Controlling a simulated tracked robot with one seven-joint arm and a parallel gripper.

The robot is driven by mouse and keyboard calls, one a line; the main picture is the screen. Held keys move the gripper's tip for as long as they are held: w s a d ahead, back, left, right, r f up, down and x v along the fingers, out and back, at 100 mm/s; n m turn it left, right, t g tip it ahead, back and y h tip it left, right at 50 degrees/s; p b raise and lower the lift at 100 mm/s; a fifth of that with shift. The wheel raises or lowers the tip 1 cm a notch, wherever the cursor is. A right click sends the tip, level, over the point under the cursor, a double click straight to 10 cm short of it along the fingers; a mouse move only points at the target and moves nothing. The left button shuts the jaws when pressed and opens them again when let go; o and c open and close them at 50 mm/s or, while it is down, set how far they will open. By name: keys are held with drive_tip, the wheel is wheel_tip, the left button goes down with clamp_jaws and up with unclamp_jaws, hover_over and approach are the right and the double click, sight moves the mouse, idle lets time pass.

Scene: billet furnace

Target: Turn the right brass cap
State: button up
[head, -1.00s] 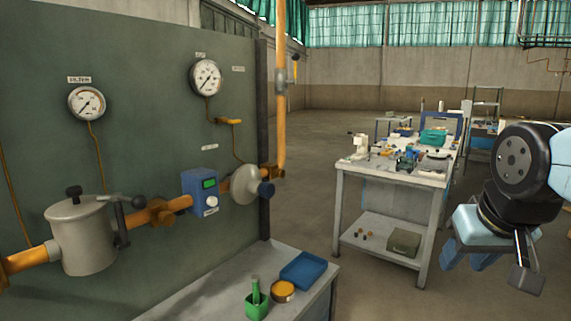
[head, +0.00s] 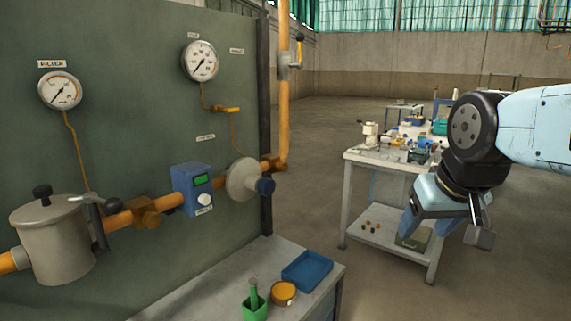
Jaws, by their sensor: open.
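A brass-coloured fitting (head: 147,212) sits on the orange pipe left of the blue meter box. A second brass-coloured fitting (head: 274,164) is at the pipe's right end, just past the grey round regulator (head: 242,179) with its dark blue knob (head: 265,186). I cannot tell which part is the right brass cap. My gripper (head: 428,220) hangs at the right of the head view, jaws downward, in front of the far workbench. It is open, appears empty and is well apart from the pipe fittings.
The blue meter box (head: 194,190) and the grey filter pot (head: 55,245) sit along the pipe. Below, a bench (head: 225,285) holds a blue tray (head: 307,270), a round tin (head: 284,292) and a green holder (head: 255,308). Open floor lies between this bench and the cluttered workbench (head: 367,159).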

drive_tip(key=w+a+r+n+y, duration=0.1)
drive_tip(key=w+a+r+n, duration=0.15)
drive_tip(key=w+r, duration=0.55)
drive_tip(key=n+g+y, duration=0.2)
drive_tip(key=n+g, duration=0.1)
drive_tip(key=n, duration=0.5)
hover_over(284, 163)
drive_tip(key=s+d, duration=0.3)
drive_tip(key=d, duration=0.1)
drive_tip(key=x, duration=1.3)
drive_tip(key=shift+w+a+r, duration=0.15)
drive_tip(key=shift+w+a, duration=0.15)
drive_tip(key=shift+w, duration=0.05)
drive_tip(key=shift+t, duration=0.3)
drive_tip(key=shift+c, duration=0.4)
drive_tip(key=c, duration=0.9)
drive_tip(key=shift+d, duration=0.25)
drive_tip(key=shift+c, duration=0.3)
drive_tip(key=shift+a, duration=0.15)
